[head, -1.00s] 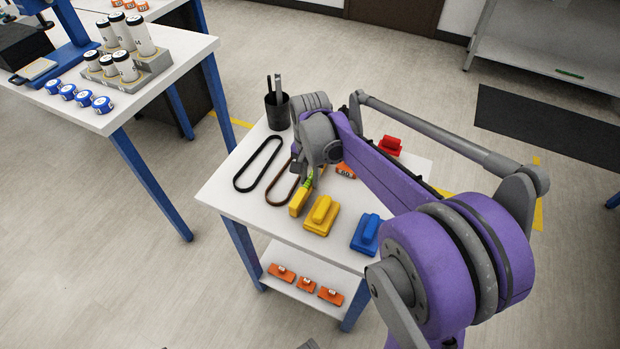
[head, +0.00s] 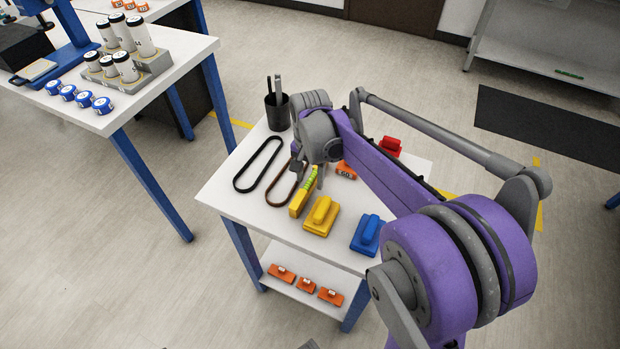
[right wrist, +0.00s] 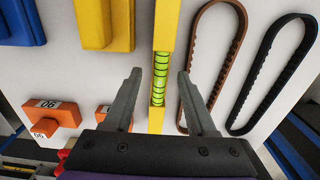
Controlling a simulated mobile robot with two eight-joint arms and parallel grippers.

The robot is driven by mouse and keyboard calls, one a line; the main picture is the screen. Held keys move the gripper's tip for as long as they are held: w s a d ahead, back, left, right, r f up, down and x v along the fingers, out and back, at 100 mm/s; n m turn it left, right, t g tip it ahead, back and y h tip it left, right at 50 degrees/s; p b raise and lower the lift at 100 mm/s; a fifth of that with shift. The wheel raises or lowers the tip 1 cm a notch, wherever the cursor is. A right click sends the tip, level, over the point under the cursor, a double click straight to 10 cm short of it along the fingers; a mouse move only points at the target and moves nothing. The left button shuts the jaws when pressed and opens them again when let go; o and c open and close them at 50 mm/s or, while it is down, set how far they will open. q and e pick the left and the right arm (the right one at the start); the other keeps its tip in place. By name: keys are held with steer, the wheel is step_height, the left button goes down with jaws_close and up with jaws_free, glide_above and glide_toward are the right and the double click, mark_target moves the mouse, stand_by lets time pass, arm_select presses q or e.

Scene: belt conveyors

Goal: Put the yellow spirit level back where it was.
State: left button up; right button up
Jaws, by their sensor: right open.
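The yellow spirit level (head: 300,200) lies on the white table, left of the yellow block, with its green vial part facing up. In the right wrist view the level (right wrist: 166,28) runs up and down the picture. My right gripper (head: 308,174) is just above the level. Its two fingers also show in the right wrist view (right wrist: 158,74), spread open on either side of the level, with a gap on each side. It holds nothing. My left gripper is not in view.
The brown belt (head: 271,194) and black belt (head: 237,180) lie left of the level. Yellow (head: 322,216), blue (head: 367,235) and red (head: 388,146) blocks and an orange part (head: 346,171) share the table (head: 225,197). A black pen cup (head: 277,115) stands at the back.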

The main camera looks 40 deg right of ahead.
mark_target(310, 179)
step_height(310, 179, up, 11)
steer(key=p, duration=0.1)
steer(key=shift+r, duration=0.1)
stand_by(0.3)
